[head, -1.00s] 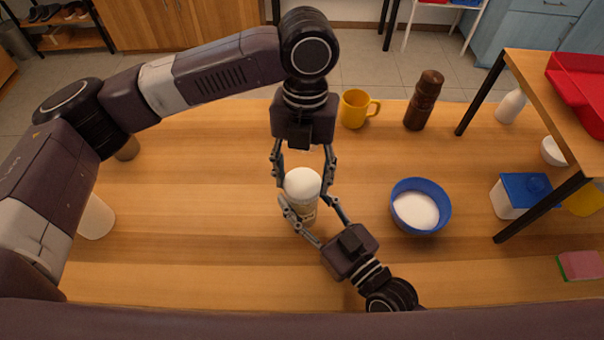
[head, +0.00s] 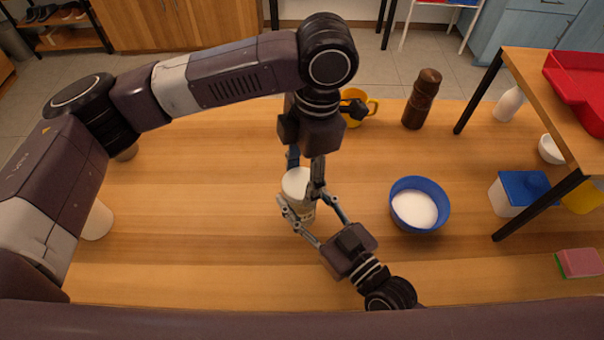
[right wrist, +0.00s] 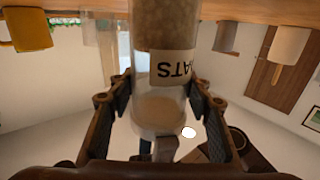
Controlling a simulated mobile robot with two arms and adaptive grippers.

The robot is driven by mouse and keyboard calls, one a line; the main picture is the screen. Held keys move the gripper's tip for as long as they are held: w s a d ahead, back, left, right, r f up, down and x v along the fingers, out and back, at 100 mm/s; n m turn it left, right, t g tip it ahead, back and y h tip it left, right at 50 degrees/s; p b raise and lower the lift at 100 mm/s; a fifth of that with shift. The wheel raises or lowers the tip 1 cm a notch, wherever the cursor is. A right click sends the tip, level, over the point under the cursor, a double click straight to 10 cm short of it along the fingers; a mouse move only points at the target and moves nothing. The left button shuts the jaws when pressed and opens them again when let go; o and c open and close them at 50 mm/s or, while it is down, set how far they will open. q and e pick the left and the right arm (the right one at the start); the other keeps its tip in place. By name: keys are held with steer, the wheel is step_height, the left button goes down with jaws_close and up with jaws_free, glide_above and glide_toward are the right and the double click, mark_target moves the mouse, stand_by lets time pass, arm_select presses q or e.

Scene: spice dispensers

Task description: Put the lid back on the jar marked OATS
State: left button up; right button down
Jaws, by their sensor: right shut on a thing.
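The OATS jar (head: 305,208) stands upright on the table in the head view with a white round lid (head: 296,181) at its top. I cannot tell whether the lid is fully seated. In the right wrist view the picture is upside down and the clear jar (right wrist: 165,95) shows its OATS label. My right gripper (head: 312,215) is shut around the jar's sides. My left gripper (head: 305,170) points down over the jar top from behind, its fingers apart on either side of the lid; contact with the lid cannot be seen.
A blue bowl of white powder (head: 415,209) stands right of the jar. A yellow mug (head: 366,112), partly hidden by my left gripper, and a brown bottle (head: 422,99) stand behind. A blue-lidded box (head: 514,197) is by the shelf leg (head: 540,207).

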arm_select(q)
steer(key=o, duration=0.4)
steer(key=shift+c, duration=0.2)
steer(key=shift+r, duration=0.1)
steer(key=shift+r, duration=2.2)
steer(key=shift+c, duration=0.3)
